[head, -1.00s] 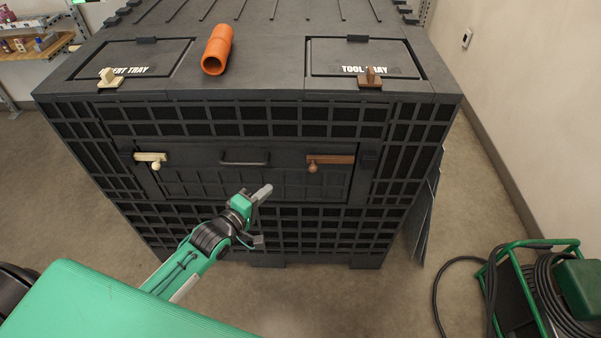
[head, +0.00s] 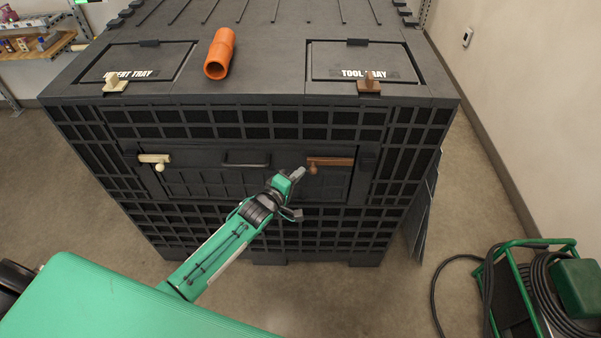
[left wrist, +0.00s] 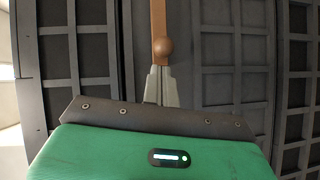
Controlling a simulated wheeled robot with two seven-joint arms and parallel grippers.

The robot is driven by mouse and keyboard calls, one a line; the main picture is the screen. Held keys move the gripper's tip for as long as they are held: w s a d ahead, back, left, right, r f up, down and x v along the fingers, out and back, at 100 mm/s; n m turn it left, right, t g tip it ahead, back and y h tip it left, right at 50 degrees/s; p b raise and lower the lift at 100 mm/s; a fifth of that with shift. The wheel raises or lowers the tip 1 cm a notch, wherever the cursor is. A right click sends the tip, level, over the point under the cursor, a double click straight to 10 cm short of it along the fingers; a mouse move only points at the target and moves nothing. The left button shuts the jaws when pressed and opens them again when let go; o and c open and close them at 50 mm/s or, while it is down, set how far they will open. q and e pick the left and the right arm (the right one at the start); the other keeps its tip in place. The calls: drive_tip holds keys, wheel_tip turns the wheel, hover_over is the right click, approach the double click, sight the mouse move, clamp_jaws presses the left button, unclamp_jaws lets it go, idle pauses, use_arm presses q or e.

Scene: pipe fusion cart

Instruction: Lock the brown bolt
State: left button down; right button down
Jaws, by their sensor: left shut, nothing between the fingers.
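The brown bolt (head: 331,161) lies level on the right part of the cart's front door, with its round knob (head: 313,170) hanging at its left end. In the left wrist view the brown bolt (left wrist: 159,22) runs up from its knob (left wrist: 163,47). My left gripper (head: 299,172) is shut and empty, with its tips just left of the knob in the head view. In the left wrist view the shut fingertips (left wrist: 160,72) are just below the knob; I cannot tell whether they touch it. My right gripper is not in view.
A cream bolt (head: 154,159) is on the door's left side, and a dark handle (head: 246,159) is between the bolts. An orange pipe (head: 219,54) lies on the cart top (head: 265,83). A green-framed cable reel (head: 530,290) stands at right on the floor.

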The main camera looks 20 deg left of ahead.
use_arm(q)
drive_tip(key=shift+w+d+f, duration=0.1)
drive_tip(key=shift+w+d, duration=0.1)
drive_tip(key=shift+d, duration=0.2)
drive_tip(key=w+d, duration=0.1)
drive_tip(key=d, duration=0.5)
drive_tip(key=shift+w+d, duration=0.2)
drive_tip(key=shift+w, duration=0.2)
